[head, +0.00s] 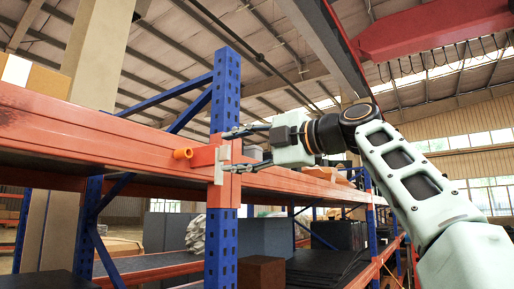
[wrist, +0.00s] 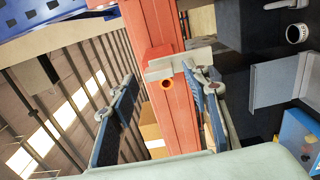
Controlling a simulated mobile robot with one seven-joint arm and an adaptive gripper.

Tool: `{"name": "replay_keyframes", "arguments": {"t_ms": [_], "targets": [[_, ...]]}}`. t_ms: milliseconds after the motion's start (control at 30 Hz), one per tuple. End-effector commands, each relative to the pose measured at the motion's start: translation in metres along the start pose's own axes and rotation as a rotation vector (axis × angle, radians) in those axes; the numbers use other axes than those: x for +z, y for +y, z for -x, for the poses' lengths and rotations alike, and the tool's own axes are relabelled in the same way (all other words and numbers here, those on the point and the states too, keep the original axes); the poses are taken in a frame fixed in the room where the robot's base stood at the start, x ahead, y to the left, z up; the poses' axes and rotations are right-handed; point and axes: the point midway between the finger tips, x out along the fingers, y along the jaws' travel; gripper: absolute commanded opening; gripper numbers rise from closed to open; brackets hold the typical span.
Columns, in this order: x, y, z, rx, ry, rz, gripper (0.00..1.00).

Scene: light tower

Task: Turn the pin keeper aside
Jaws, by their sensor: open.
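A light grey metal piece, which looks like the pin keeper (head: 219,164), sits at the joint of the orange beam and the blue upright. In the wrist view the keeper (wrist: 180,64) lies crosswise over the orange beam. An orange tubular pin (head: 182,153) sticks out beside it; its round end (wrist: 167,84) faces the wrist camera just below the keeper. My gripper (head: 228,150) is open, reaching in from the right. In the wrist view its fingers (wrist: 158,76) stand wide apart on either side of the beam, with the keeper between their tips. I cannot tell whether a finger touches it.
The orange rack beam (head: 95,137) runs left from the blue upright (head: 223,238). A cardboard box (head: 32,75) stands on the upper left shelf. Dark and brown boxes (head: 262,272) fill the lower shelf. A white cup (wrist: 296,33) shows at the wrist view's upper right.

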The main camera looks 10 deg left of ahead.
Motion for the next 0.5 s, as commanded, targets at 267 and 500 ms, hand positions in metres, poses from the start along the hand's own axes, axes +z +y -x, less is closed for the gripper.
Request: {"name": "replay_keyframes", "arguments": {"t_ms": [267,500], "targets": [[0.001,0.0,0.028,-0.001,-0.006,0.0,0.43],[0.001,0.0,0.058,-0.001,-0.006,0.0,0.43]]}}
